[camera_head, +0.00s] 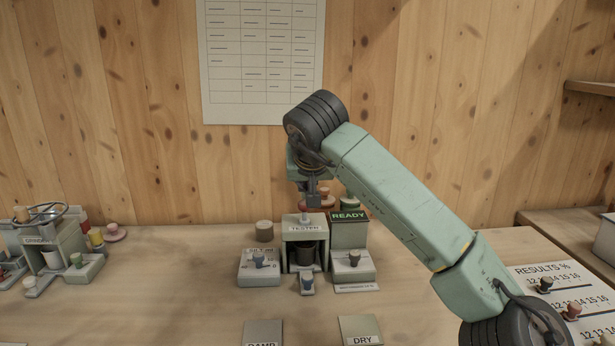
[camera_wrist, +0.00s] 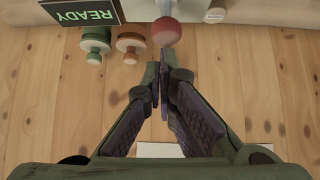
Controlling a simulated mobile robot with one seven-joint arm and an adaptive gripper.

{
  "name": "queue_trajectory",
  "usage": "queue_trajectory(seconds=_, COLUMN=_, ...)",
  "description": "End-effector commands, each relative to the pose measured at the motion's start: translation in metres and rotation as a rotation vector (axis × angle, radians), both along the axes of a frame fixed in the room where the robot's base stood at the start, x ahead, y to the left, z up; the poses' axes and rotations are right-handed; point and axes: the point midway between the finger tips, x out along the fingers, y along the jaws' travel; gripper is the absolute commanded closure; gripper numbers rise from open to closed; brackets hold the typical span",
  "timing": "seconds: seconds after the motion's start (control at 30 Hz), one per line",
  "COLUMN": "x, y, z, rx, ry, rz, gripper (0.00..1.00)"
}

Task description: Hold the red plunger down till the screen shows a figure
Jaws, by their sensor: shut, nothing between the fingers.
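The tester (camera_head: 304,232) stands mid-table, a grey box labelled TESTER with a dark cup inside. Its screen (camera_head: 349,216) reads READY in green and shows no figure; it also shows upside down in the wrist view (camera_wrist: 82,12). The plunger's red round knob (camera_wrist: 166,32) sits on a pale shaft in the wrist view. My gripper (camera_head: 313,201) is shut and empty, pointing down above the tester. In the wrist view its fingertips (camera_wrist: 161,66) appear close beside the knob; contact cannot be told.
A lever box (camera_head: 259,266) stands left of the tester and another (camera_head: 352,264) right. Behind the screen are green (camera_wrist: 95,42) and orange-brown (camera_wrist: 130,42) pegs. A grinder (camera_head: 45,240) stands far left. A results board (camera_head: 560,290) lies right. Front table has two plates.

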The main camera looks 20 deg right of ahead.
Motion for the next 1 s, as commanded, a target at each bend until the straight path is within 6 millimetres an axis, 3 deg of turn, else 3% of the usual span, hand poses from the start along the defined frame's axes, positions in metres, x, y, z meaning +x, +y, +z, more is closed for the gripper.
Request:
queue_trajectory(seconds=0.27, x=0.000, y=0.000, z=-0.003, rx=-0.001, ry=0.000, rz=-0.001, gripper=1.00)
queue_trajectory(seconds=0.5, x=0.000, y=-0.001, z=-0.029, rx=-0.001, ry=0.000, rz=-0.003, gripper=1.00)
queue_trajectory(seconds=1.0, x=0.000, y=-0.001, z=-0.029, rx=0.001, ry=0.004, rz=-0.001, gripper=1.00)
